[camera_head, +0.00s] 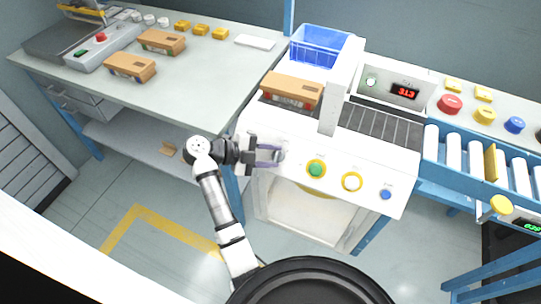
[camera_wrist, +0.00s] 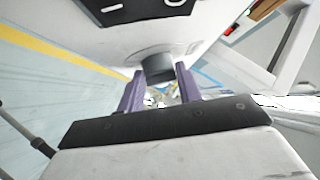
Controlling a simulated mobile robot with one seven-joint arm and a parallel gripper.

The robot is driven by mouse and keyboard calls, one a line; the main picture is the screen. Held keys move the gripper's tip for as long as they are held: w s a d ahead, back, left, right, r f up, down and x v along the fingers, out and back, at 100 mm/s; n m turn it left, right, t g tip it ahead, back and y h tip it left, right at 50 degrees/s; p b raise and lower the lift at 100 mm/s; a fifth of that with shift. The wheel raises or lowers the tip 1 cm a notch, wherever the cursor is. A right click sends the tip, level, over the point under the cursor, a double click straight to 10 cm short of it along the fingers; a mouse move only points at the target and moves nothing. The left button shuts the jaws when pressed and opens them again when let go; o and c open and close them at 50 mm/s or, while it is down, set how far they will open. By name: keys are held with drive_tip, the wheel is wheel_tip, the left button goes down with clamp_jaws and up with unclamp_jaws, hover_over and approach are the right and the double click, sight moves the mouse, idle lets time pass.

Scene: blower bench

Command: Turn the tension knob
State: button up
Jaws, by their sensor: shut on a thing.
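The tension knob (camera_wrist: 157,68) shows in the wrist view as a short dark grey cylinder sticking out of the machine's white front panel. My gripper (camera_wrist: 160,76) has its two purple fingers on either side of the knob and is shut on it. In the head view my gripper (camera_head: 272,155) reaches from the left to the left end of the sloping front panel (camera_head: 340,157). There the fingers largely hide the knob, and its pointer or marking cannot be made out.
Right of my gripper the panel carries a green button (camera_head: 316,169), a white button (camera_head: 352,181) and a blue button (camera_head: 386,194). A brown box (camera_head: 291,89) lies on the machine's infeed. A workbench (camera_head: 205,75) stands left, a roller conveyor (camera_head: 480,160) right.

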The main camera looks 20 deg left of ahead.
drive_tip(key=shift+s+d+f, duration=0.1)
drive_tip(key=shift+f, duration=0.1)
drive_tip(key=o, duration=0.9)
drive_tip(key=shift+o, duration=0.2)
drive_tip(key=shift+r, duration=0.1)
drive_tip(key=shift+r, duration=0.1)
wheel_tip(320, 180, up, 20)
drive_tip(key=b, duration=0.2)
